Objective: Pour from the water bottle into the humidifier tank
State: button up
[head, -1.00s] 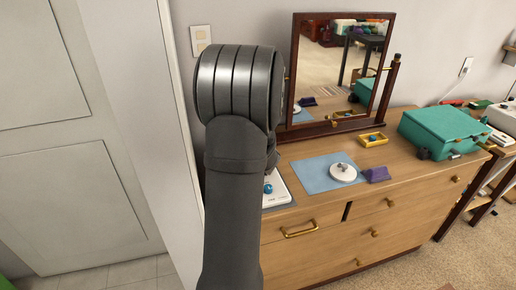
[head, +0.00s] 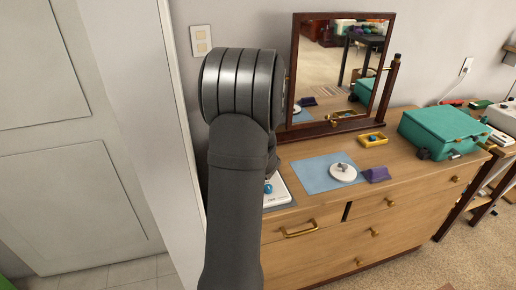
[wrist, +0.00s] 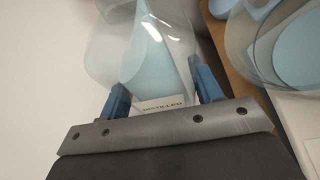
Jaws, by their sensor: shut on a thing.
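My gripper (wrist: 162,90) is shut on a clear bottle (wrist: 178,40) with a white label reading "DISTILLED", which I take to be the water bottle. A pale blue area shows inside or through the bottle, which appears tilted in the wrist view. A second clear vessel (wrist: 262,62) with pale blue in it stands just right of the bottle; it looks like the humidifier tank, though only part shows. Whether the two touch, I cannot tell. In the head view my own arm hides the gripper, bottle and tank.
On the wooden dresser (head: 330,215) lie a blue mat (head: 310,177), a white disc with a knob (head: 343,173), a purple item (head: 377,174), a yellow tray (head: 373,140) and a teal case (head: 440,132). A framed mirror (head: 335,70) stands behind. A white device (head: 277,194) sits near my arm.

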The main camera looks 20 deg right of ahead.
jog(key=shift+a+f+m, duration=0.15)
jog(key=shift+f+m, duration=0.15)
jog(key=shift+f, duration=0.05)
jog(key=shift+a+f+m+t+y, duration=0.15)
jog(key=shift+a+m+t+y, duration=0.2)
jog(key=shift+m, duration=0.35)
dwell(1.0)
jog(key=shift+a+r+m+y, duration=0.1)
jog(key=shift+r+m+y, duration=0.15)
jog(key=shift+r+m, duration=0.4)
dwell(0.9)
jog(key=shift+d+f+m+t+y, duration=0.1)
jog(key=shift+d+m+t+y, duration=0.35)
jog(key=shift+m, duration=0.3)
dwell(1.7)
jog(key=shift+r+m, duration=0.5)
jog(key=shift+m, duration=0.1)
dwell(1.4)
